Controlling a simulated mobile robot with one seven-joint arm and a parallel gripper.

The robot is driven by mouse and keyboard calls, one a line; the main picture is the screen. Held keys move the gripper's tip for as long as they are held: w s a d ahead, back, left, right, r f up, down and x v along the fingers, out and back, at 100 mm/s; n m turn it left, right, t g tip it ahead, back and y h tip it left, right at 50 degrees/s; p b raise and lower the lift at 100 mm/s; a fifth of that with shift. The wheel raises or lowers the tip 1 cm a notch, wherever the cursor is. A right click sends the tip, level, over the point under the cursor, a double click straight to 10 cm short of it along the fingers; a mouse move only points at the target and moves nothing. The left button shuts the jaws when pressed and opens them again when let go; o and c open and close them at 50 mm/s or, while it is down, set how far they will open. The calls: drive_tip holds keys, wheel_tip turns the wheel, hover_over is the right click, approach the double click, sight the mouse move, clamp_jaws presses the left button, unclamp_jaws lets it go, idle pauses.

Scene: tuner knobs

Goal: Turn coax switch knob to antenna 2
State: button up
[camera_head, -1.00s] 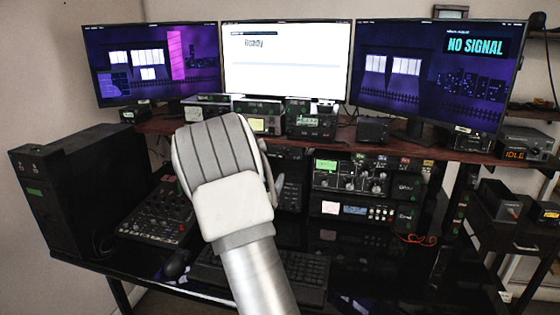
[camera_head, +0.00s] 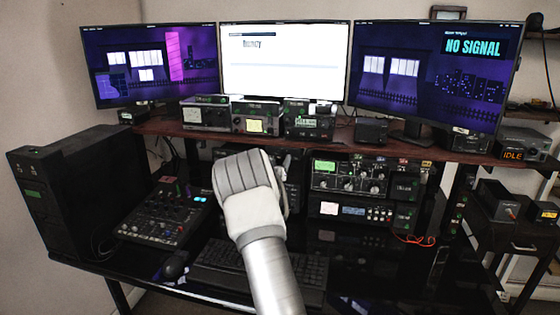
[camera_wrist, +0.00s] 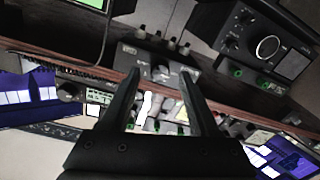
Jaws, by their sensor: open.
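My gripper (camera_wrist: 159,76) is open in the wrist view, its two dark fingers apart with nothing held. A small dark box (camera_wrist: 143,57) shows just beyond the fingertips, with several stubby posts along one edge. A light-marked knob (camera_wrist: 161,72) on its face lies between the fingertips in the picture; contact cannot be told. It may be the coax switch, but its labels are too small to read. In the head view my gripper (camera_head: 250,180) is seen from behind, in front of the equipment under the shelf. Its fingers and whatever is directly ahead are hidden there.
A wooden shelf (camera_head: 440,153) runs above the gear. Radios (camera_head: 350,177) stand under it at the right of my gripper. A mixer (camera_head: 165,215) and a keyboard (camera_head: 300,272) lie on the desk. A black computer case (camera_head: 85,190) stands at left.

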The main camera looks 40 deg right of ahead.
drive_tip(key=shift+w+d, duration=0.4)
drive_tip(key=shift+d, duration=0.05)
clamp_jaws()
